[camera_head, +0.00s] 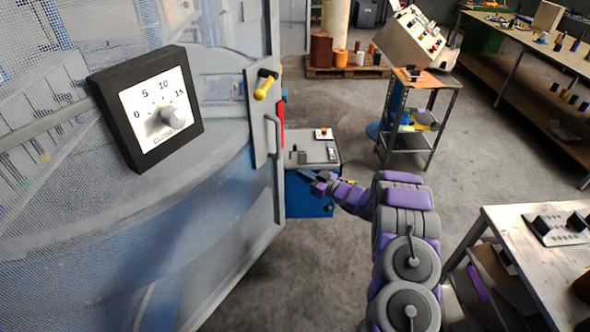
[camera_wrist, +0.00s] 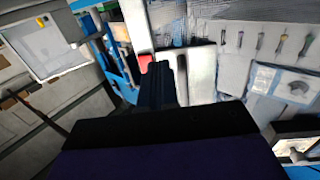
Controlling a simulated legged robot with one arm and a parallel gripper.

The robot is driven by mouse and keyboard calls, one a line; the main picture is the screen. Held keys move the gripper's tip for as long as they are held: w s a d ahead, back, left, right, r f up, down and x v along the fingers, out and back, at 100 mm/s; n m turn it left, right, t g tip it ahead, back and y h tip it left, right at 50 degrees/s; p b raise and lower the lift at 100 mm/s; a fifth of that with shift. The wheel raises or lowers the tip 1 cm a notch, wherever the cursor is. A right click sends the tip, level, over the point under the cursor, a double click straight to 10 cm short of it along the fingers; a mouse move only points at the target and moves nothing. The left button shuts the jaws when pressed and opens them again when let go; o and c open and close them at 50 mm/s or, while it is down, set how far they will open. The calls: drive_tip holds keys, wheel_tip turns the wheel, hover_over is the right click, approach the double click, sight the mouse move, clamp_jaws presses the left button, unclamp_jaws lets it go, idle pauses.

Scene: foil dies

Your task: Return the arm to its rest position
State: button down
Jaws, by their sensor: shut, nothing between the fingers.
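My arm, grey and purple, rises from the lower right of the head view and bends left. Its end, my gripper (camera_head: 310,177), points left in front of a blue cabinet, near the lower part of the machine's door edge. In the wrist view the dark fingers (camera_wrist: 163,85) are together in the middle, with nothing seen between them. The gripper appears apart from the panel with the yellow-tipped lever (camera_head: 264,86) and the grey door handle (camera_head: 273,137). Whether it touches the cabinet cannot be told.
A large mesh-walled machine (camera_head: 215,200) with a black-framed dial (camera_head: 148,106) fills the left. The blue cabinet (camera_head: 308,200) stands behind the gripper. A metal table (camera_head: 535,250) is at the lower right, a small cart (camera_head: 425,80) behind. The floor between is clear.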

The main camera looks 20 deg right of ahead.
drive_tip(key=w+d+r+m+g+h, duration=0.1)
drive_tip(key=w+d+r+m+h, duration=0.1)
drive_tip(key=d+r+h, duration=0.45)
drive_tip(key=s+r+m+g+h+b, duration=0.2)
drive_tip(key=s+r+m+g+h, duration=0.25)
drive_tip(key=s+r+h, duration=0.55)
drive_tip(key=s+a+g+y, duration=0.2)
drive_tip(key=s+a, duration=0.4)
drive_tip(key=s, duration=1)
drive_tip(key=s+a+g+y, duration=0.2)
drive_tip(key=s+a+g, duration=0.3)
drive_tip(key=s, duration=1)
drive_tip(key=s+a+g+y, duration=0.2)
drive_tip(key=s+a+g, duration=0.2)
drive_tip(key=s+a, duration=0.5)
drive_tip(key=s+b, duration=0.1)
drive_tip(key=s, duration=0.6)
drive_tip(key=shift+s+f, duration=0.2)
drive_tip(key=shift+s, duration=0.1)
